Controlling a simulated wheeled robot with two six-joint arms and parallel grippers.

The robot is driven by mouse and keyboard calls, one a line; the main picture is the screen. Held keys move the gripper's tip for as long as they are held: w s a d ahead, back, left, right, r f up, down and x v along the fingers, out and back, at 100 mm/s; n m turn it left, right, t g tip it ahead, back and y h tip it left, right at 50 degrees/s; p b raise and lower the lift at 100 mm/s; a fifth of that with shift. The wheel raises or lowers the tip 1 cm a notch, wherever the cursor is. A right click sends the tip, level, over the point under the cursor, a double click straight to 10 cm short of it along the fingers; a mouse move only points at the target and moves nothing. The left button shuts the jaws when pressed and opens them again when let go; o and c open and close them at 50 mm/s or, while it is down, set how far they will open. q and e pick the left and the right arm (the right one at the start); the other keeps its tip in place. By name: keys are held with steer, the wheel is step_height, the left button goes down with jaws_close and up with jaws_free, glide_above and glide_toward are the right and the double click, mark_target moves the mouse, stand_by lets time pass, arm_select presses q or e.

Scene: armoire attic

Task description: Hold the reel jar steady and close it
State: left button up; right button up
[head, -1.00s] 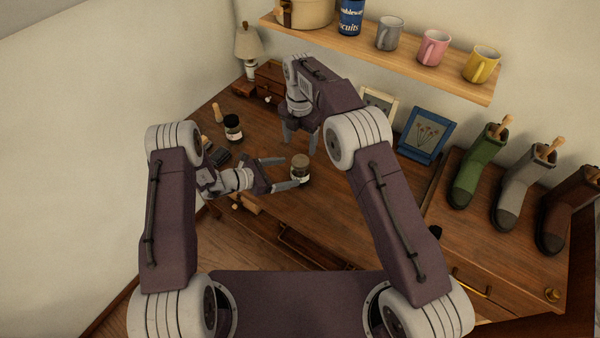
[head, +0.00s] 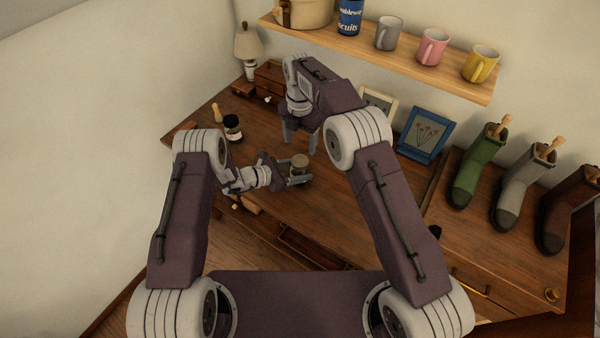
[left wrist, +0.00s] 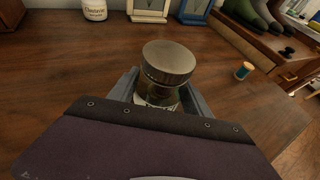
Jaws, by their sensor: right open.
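The reel jar (head: 300,163) stands upright on the wooden desk top in the head view. It also shows in the left wrist view (left wrist: 158,92), with a broad ridged metal lid (left wrist: 168,62) on its top. I cannot tell how tightly the lid sits. My left gripper (head: 296,172) is low at the jar, with one finger on each side of it. Whether the fingers press on the glass or stand slightly apart is not clear. My right gripper (head: 300,140) is open and empty, pointing down just behind and above the jar.
A dark-lidded jar (head: 233,128) stands to the left on the desk. A blue picture frame (head: 424,134) and several boots (head: 470,170) stand to the right. A wall shelf (head: 400,55) with mugs hangs behind. A teal spool (left wrist: 244,70) lies right of the jar.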

mark_target(300, 160)
arm_select(q)
jaws_close()
arm_select(e)
steer(key=m, duration=0.5)
steer(key=shift+m, duration=0.4)
steer(key=m, duration=0.4)
steer(key=shift+m, duration=0.4)
steer(key=m, duration=0.3)
steer(key=shift+f, duration=4)
